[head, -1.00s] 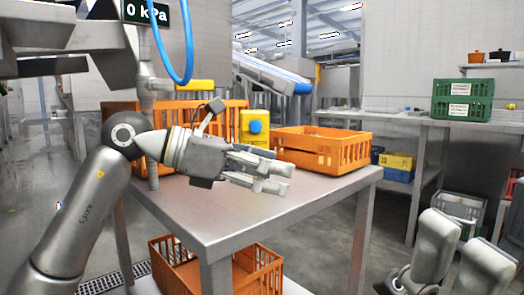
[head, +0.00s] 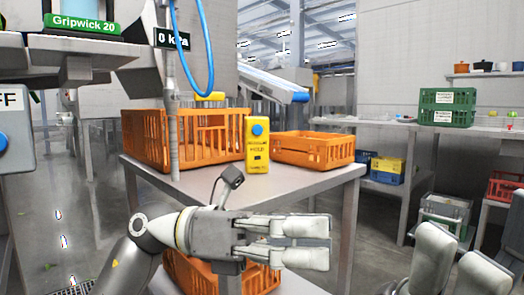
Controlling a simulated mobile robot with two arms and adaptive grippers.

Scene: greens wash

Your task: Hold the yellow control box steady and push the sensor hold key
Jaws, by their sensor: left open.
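The yellow control box (head: 256,160) stands upright on the metal table, between two orange crates. A round blue button (head: 257,130) is on the upper part of its front, with dark lettering below it. The lettering is too small to read surely. My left gripper (head: 318,243) is open and empty, in front of the table and below the box in the head view. It points right and is apart from the box. My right gripper (head: 455,262) is partly in view at the lower right, far from the box. I cannot tell its opening.
A large orange crate (head: 140,140) stands left of the box, a lower one (head: 315,150) to its right. A metal pole (head: 173,120) and blue hose stand at the left. The tabletop (head: 290,187) before the box is clear. Another orange crate (head: 205,280) is beneath.

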